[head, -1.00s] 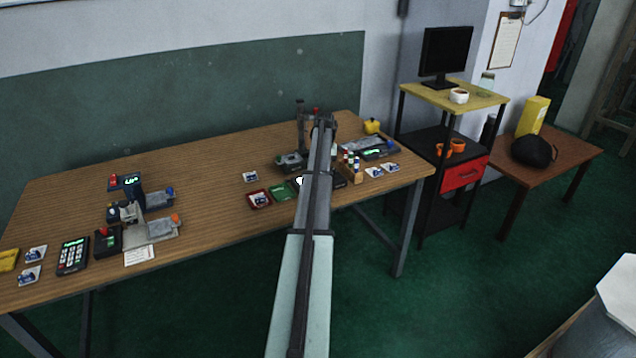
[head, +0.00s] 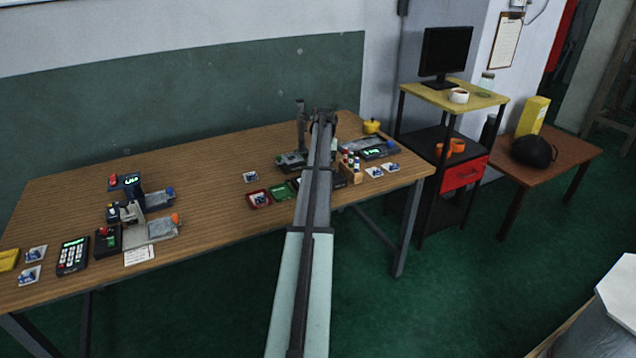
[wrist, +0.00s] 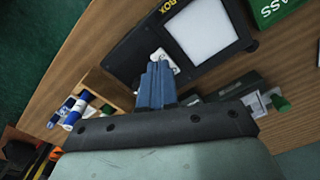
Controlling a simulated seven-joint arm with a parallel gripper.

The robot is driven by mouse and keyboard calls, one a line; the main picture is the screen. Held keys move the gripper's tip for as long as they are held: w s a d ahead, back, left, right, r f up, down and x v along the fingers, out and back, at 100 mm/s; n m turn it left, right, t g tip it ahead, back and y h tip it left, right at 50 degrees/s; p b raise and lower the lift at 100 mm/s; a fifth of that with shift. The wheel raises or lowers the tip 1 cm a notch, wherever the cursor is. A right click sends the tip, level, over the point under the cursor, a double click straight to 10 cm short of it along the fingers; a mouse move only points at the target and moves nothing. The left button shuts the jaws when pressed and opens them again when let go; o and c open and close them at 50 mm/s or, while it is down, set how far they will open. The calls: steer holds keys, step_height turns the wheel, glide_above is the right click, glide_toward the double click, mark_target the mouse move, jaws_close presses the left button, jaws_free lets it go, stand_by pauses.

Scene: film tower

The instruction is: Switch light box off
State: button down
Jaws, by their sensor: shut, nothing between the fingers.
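The light box (wrist: 245,40) shows in the wrist view as a dark frame around a pale grey-white panel, with "BOX" lettered on its edge. Whether the panel is lit is hard to tell. A small white switch piece (wrist: 160,55) sits on the frame's near side. My gripper (wrist: 157,68) is shut and empty, its blue fingertips right at the switch piece and partly covering it. I cannot tell whether they touch. In the head view my arm covers most of the light box, and my fingers are hidden.
A wooden holder with small bottles (head: 350,168) stands right of my arm; it also shows in the wrist view (wrist: 112,90). A green tray (head: 281,190) and a red tray (head: 259,198) lie left. Devices stand at the table's left end. The table's middle is clear.

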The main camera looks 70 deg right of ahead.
steer(key=shift+r, duration=2.2)
steer(key=w+a+f+m+g+y, duration=0.1)
steer(key=a+f, duration=0.4)
steer(key=a, duration=0.7)
steer(key=a+f+g+y, duration=0.1)
steer(key=a+f, duration=0.5)
steer(key=a, duration=0.6)
steer(key=w+a+f+n+g, duration=0.15)
steer(key=w+a+f, duration=0.35)
steer(key=a+f, duration=0.5)
steer(key=w+a+f+n, duration=0.35)
steer(key=a+f, duration=0.25)
steer(key=a, duration=0.8)
steer(key=w+a+f+n+g, duration=0.1)
steer(key=w+a+f+n, duration=0.1)
steer(key=w+a+f, duration=0.75)
steer(key=s+a+f+n, duration=0.3)
steer(key=s+a, duration=0.4)
steer(key=a, duration=0.3)
steer(key=s+a+f+n+g+h, duration=0.1)
steer(key=s+a+f+n, duration=0.2)
steer(key=s+a, duration=0.4)
steer(key=s+a+f+n+g+h, duration=0.1)
steer(key=s+a+f+n, duration=0.2)
steer(key=s+a, duration=0.4)
steer(key=a+f, duration=0.1)
steer(key=a, duration=0.7)
steer(key=shift+s+f, duration=0.35)
steer(key=shift+s, duration=0.05)
steer(key=shift+w, duration=0.15)
